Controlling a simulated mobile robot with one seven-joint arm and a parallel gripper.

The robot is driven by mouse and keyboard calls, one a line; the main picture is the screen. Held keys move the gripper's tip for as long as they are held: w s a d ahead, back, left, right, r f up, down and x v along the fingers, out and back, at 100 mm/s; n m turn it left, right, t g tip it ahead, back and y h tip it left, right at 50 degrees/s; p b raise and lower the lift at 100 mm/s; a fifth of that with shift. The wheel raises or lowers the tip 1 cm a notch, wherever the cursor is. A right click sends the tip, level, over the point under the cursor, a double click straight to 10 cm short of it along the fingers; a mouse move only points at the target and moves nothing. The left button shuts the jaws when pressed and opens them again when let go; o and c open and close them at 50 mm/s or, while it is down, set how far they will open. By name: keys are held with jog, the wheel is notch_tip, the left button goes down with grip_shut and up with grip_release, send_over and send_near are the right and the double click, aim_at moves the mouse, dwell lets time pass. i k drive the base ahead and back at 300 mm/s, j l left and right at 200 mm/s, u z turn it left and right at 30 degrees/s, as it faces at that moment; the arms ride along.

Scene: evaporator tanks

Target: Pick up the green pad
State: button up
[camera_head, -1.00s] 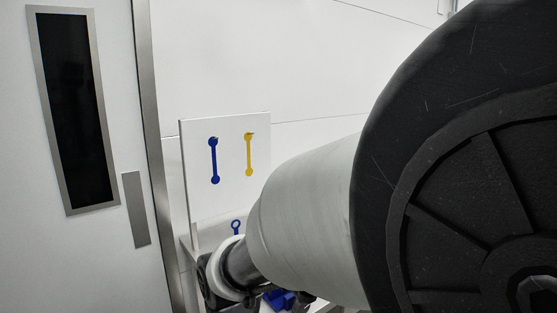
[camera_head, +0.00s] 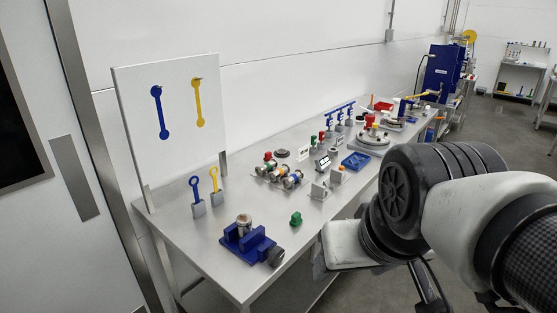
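A small green block-shaped piece (camera_head: 296,218), which may be the green pad, stands on the steel workbench (camera_head: 215,262) near its front edge, just right of a blue vise-like device (camera_head: 248,243). Its fine shape is too small to make out. My arm fills the lower right of the head view, to the right of the green piece and apart from it in the picture. I cannot make out my gripper's fingers, so its opening does not show.
A white board with blue (camera_head: 158,112) and yellow (camera_head: 198,102) wrench-shaped pieces stands at the bench's left end. Coloured valves (camera_head: 280,172), a blue tray (camera_head: 355,161) and a round metal flange (camera_head: 373,141) sit further back. Some bare steel surrounds the green piece.

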aim_at(296, 219)
jog(key=i+l+u, duration=0.15)
jog(key=u, duration=0.25)
jog(key=i+l+u, duration=0.1)
jog(key=u, duration=0.3)
jog(key=l+u, duration=0.35)
jog(key=i+l+u, duration=0.1)
jog(key=l, duration=0.25)
jog(key=i+l+u, duration=0.1)
jog(key=l, duration=0.3)
jog(key=l+u, duration=0.1)
jog(key=l, duration=0.25)
jog(key=i+l, duration=0.1)
jog(key=l, duration=0.75)
jog(key=i+u, duration=0.05)
